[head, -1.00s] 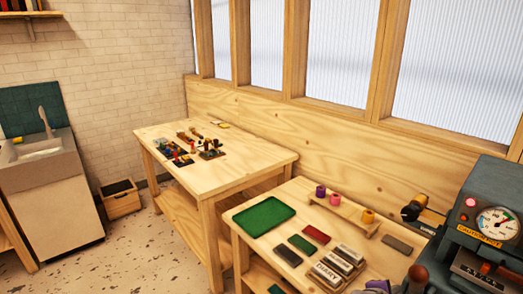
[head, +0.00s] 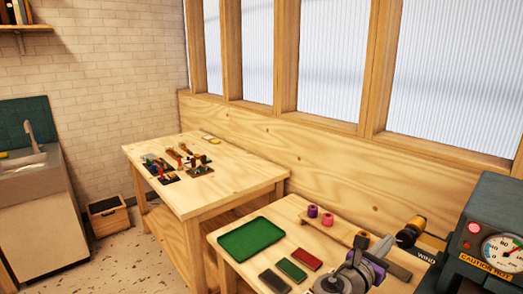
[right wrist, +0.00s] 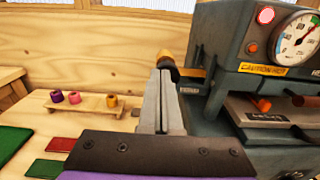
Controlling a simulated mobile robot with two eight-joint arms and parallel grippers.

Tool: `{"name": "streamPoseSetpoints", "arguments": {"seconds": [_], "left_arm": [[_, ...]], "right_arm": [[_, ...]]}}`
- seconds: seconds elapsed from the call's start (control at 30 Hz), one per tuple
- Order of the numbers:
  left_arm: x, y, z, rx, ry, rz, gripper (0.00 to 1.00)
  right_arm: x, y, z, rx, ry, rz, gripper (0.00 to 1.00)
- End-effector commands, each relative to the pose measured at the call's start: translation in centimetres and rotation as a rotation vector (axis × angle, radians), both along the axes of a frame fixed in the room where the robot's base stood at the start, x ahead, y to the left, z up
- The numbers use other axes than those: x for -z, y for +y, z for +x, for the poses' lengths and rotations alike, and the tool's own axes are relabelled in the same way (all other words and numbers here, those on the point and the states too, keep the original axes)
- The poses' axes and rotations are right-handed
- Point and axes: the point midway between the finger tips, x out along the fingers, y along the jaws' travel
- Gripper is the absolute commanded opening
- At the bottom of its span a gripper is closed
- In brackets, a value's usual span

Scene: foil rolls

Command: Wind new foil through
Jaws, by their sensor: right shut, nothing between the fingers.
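Purple (head: 312,211), pink (head: 327,219) and orange (head: 361,239) foil rolls stand on a wooden rack (head: 338,229). My right gripper (head: 387,244) is shut and empty, its tips pointing toward the crank knob. In the right wrist view its fingers (right wrist: 165,76) overlap the knob's lower end; contact cannot be told. My left gripper is out of view.
A green tray (head: 250,238) and dark green, green and red blocks lie on the near bench. A second bench (head: 240,173) with small items stands behind. A yellow CAUTION HOT label (right wrist: 263,69) marks the machine's head.

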Motion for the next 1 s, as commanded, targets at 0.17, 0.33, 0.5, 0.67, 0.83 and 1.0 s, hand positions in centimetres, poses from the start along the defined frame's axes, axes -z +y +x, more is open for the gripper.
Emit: {"name": "streamPoseSetpoints", "arguments": {"seconds": [0.17, 0.33, 0.5, 0.67, 0.83, 1.0], "left_arm": [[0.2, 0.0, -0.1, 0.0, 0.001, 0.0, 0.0], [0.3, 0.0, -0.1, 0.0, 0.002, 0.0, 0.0], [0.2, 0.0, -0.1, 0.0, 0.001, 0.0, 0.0], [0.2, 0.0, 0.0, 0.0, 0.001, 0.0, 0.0], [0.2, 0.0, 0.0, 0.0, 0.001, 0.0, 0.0], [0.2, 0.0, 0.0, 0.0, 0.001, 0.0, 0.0]], "right_arm": [[0.0, -1.3, 1.1, 0.003, 0.002, -0.004, 0.0], [0.0, -3.0, 2.5, 0.003, 0.002, -0.003, 0.0], [0.0, -4.4, 3.7, 0.002, 0.001, -0.002, 0.0], [0.0, -5.0, 4.3, 0.001, 0.001, -0.001, 0.0], [0.0, -5.2, 4.4, 0.0, 0.001, -0.001, 0.0], [0.0, -5.2, 4.4, 0.0, 0.001, -0.001, 0.0]]}}
